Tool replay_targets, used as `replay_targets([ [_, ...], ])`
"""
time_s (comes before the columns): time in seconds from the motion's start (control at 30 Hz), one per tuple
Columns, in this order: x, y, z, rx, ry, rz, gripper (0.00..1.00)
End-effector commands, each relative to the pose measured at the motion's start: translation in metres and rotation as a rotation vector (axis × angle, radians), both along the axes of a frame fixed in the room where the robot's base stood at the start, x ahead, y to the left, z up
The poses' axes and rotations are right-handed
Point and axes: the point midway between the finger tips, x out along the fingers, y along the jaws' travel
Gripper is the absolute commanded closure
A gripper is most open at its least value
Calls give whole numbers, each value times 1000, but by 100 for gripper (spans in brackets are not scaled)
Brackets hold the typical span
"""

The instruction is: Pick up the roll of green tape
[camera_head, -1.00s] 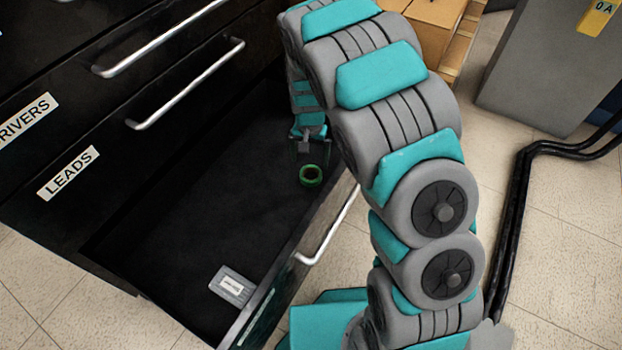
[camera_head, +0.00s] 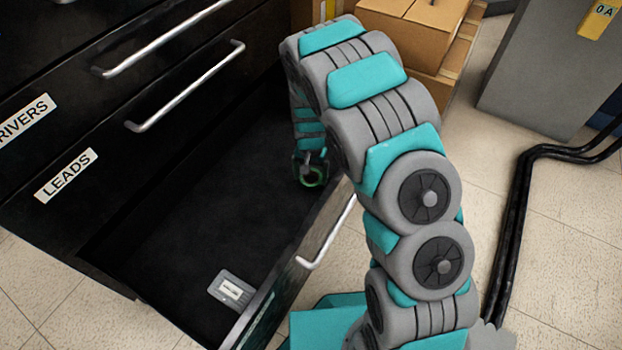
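The roll of green tape (camera_head: 314,179) lies in the open bottom drawer, near its front wall at the right. My gripper (camera_head: 309,172) reaches down from above and is at the roll, covering part of it. The fingers are small and dark here, and I cannot tell whether they are open or closed on the tape. My grey and teal arm arches over the drawer's right side.
The open drawer (camera_head: 200,225) has a dark floor, mostly bare, and a front wall with a metal handle (camera_head: 328,236). A small grey box (camera_head: 231,290) lies at its near end. Cardboard boxes (camera_head: 412,27) stand behind my arm. Black cables (camera_head: 517,200) run along the floor at right.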

Motion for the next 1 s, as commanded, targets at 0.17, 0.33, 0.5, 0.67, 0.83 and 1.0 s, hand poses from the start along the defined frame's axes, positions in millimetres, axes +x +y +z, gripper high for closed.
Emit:
replay_targets([
  [0.17, 0, 0, 0, 0, 0, 0, 30],
  [0.33, 0, 0, 0, 0, 1, 0, 50],
  [0.5, 0, 0, 0, 0, 1, 0, 69],
  [0.67, 0, 0, 0, 0, 1, 0, 71],
  [0.83, 0, 0, 2, 0, 0, 0, 71],
  [1.0, 0, 0, 14, 0, 0, 0, 71],
])
